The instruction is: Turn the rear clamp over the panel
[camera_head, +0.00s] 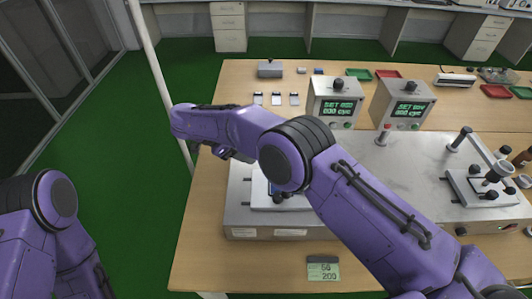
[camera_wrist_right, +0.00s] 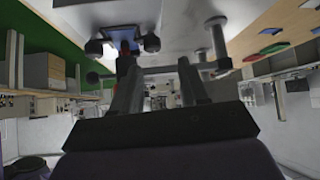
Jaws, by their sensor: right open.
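In the head view my right arm reaches across the left test station (camera_head: 240,215) and covers most of it. A white fixture plate (camera_head: 262,193) shows in part below the arm; the rear clamp is hidden there. In the right wrist view a small blue panel (camera_wrist_right: 126,33) lies between two dark clamp knobs (camera_wrist_right: 95,48), (camera_wrist_right: 151,43). I cannot tell which clamp is the rear one. My right gripper (camera_wrist_right: 157,66) is open, its two fingers apart close to the fixture, with nothing clearly between them. My left arm shows at the lower left; its gripper is out of view.
Two display boxes (camera_head: 336,101), (camera_head: 404,101) stand behind the station. A second fixture (camera_head: 478,188) with posts and knobs is at the right. A card (camera_head: 322,268) lies at the table's front. Several small phones or tiles lie at the back left. A pale pole (camera_head: 158,75) rises beside the table.

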